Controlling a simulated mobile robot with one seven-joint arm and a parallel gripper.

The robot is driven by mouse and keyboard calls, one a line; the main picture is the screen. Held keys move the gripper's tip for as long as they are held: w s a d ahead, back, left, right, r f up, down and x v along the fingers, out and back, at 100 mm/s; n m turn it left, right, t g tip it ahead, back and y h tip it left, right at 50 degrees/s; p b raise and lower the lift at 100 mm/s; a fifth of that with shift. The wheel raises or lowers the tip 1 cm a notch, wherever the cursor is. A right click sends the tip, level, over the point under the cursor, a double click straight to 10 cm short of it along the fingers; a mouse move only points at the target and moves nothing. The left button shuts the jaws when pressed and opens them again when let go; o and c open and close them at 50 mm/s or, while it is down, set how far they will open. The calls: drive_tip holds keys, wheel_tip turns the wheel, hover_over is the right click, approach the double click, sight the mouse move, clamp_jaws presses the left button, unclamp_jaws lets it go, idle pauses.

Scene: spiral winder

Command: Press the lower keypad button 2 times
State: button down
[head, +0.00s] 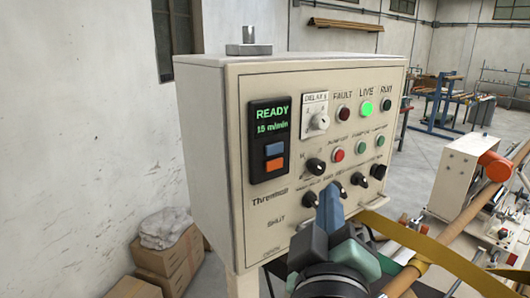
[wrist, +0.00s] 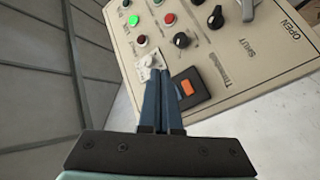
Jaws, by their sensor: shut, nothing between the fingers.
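The keypad (head: 269,140) is a black panel on the left of the beige control box's front, with a green display reading READY and 15 m/min. Its upper button (head: 273,148) is blue and its lower button (head: 273,164) is orange. My gripper (head: 328,188) is shut and empty, in front of the box, right of and below the keypad in the head view. In the wrist view my gripper (wrist: 160,76) partly covers the keypad, and the orange lower button (wrist: 187,88) shows just right of the fingers. The blue button cannot be seen there.
The control box (head: 235,215) also carries a white dial (head: 315,118), indicator lamps, push buttons and several black knobs. A yellow strap (head: 430,255) and a winding machine (head: 470,170) stand to the right. Cardboard boxes (head: 168,262) lie at the lower left.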

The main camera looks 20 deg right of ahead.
drive_tip(key=shift+d, duration=0.15)
approach(282, 161)
drive_tip(key=shift+s+d+b+x, duration=0.1)
drive_tip(key=shift+d+b+x, duration=0.1)
drive_tip(key=shift+x, duration=0.65)
drive_tip(key=shift+s+d+b+x, duration=0.1)
drive_tip(key=shift+d+x, duration=0.05)
drive_tip(key=shift+x, duration=0.7)
drive_tip(key=shift+s+d+b+x, duration=0.1)
drive_tip(key=shift+d+x, duration=0.1)
drive_tip(key=shift+x, duration=0.7)
drive_tip(key=shift+w, duration=0.15)
drive_tip(key=shift+w+a, duration=0.2)
drive_tip(key=shift+w, duration=0.05)
drive_tip(key=shift+w+a, duration=0.15)
drive_tip(key=shift+w, duration=0.25)
idle(0.7)
idle(0.3)
drive_tip(key=shift+s+d, duration=0.3)
drive_tip(key=shift+s, duration=0.5)
